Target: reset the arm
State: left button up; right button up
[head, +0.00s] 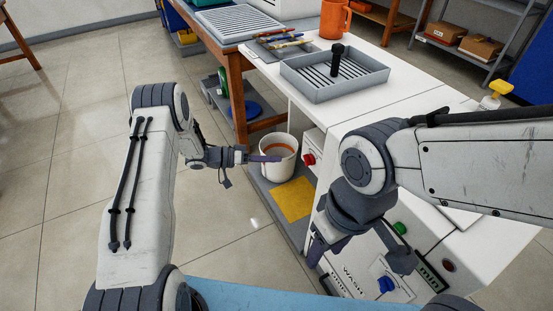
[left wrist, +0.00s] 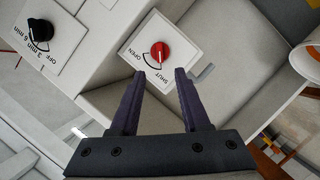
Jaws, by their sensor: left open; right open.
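My left gripper (head: 264,158) reaches in from the left in the head view, over the rim of a white bucket (head: 290,146) beside the bench. In the left wrist view its two dark fingers (left wrist: 162,78) are apart with nothing between them. A red knob (left wrist: 160,52) on a plate marked OPEN and SHUT appears just beyond the fingertips; I see no contact. My right gripper (head: 318,252) points down in front of the bench's control panel, near the WASH label. Its fingers are partly hidden by its wrist. No eyeglass frames are identifiable.
A grey tray (head: 312,88) holding a black-handled item stands on the white bench (head: 425,88). An orange mug (head: 335,20) is behind it. A yellow sheet (head: 293,199) lies below the bucket. The black timer knob (left wrist: 40,32) is left of the red knob. Open floor lies left.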

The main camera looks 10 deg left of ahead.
dwell(0.4)
pick_arm(q)
jog(key=w+d+r+t+y, duration=0.3)
jog(key=w+d+r+y, duration=0.25)
jog(key=r, duration=0.25)
jog(key=s+d+r+y, duration=0.2)
jog(key=s+r+y, duration=0.25)
jog(key=r, duration=0.35)
jog(key=s+a+r+m+g+y, duration=0.15)
jog(key=s+g, duration=0.25)
jog(key=s, duration=1.5)
jog(key=s+r+m+g+y, duration=0.15)
jog(key=s+g, duration=0.25)
jog(key=s, duration=1.4)
notch_tip(320, 180, up, 20)
jog(key=p, duration=2)
jog(key=shift+s+r, duration=0.2)
jog(key=shift+s, duration=0.25)
jog(key=shift+a, duration=0.1)
